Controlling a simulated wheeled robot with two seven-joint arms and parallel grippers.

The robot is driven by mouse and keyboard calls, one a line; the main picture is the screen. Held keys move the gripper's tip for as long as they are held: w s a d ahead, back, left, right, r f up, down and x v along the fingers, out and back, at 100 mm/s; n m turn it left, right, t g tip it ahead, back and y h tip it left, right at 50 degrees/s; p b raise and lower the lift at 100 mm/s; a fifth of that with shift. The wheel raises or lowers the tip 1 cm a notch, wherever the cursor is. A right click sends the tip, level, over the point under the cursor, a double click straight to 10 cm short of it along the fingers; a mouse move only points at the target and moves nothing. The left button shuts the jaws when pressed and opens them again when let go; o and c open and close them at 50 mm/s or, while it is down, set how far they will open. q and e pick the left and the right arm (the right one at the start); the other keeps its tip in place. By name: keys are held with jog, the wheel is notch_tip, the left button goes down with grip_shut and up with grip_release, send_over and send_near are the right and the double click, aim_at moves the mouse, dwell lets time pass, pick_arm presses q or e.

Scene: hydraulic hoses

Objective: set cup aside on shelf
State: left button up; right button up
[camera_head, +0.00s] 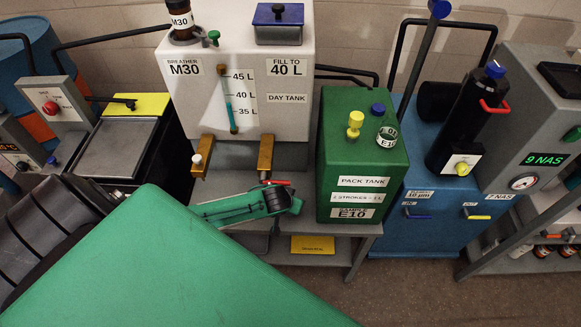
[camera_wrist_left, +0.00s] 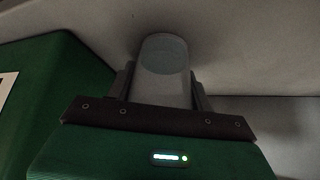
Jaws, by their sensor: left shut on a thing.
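In the left wrist view a plain grey cup (camera_wrist_left: 163,84) with a rounded end stands between the two dark fingers of my left gripper (camera_wrist_left: 161,88). The fingers are shut on its sides. In the head view my left gripper (camera_head: 283,201) shows in front of the day tank, left of the green pack tank (camera_head: 364,160). The cup is hard to make out there. The grey shelf (camera_head: 335,229) lies under the pack tank. In the wrist view a grey surface (camera_wrist_left: 235,45) lies beyond the cup; I cannot tell if they touch. My right gripper is out of view.
The white day tank (camera_head: 300,120) has two brass outlets (camera_head: 266,157) close behind my left gripper. A blue cabinet (camera_head: 436,225) stands right of the pack tank. A yellow sign (camera_head: 313,245) is on the lower shelf. My green arm link hides the lower left.

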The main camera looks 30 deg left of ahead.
pick_arm(q)
jog(key=shift+f, duration=0.1)
jog(key=o, duration=0.9)
jog(key=shift+o, duration=0.2)
jog(key=shift+r, duration=0.25)
jog(key=shift+s+r, duration=0.2)
jog(key=shift+s, duration=0.05)
jog(key=v, duration=0.4)
jog(key=shift+r, duration=0.1)
jog(key=s+d+b, duration=0.1)
jog(key=s+d, duration=0.1)
jog(key=s, duration=1)
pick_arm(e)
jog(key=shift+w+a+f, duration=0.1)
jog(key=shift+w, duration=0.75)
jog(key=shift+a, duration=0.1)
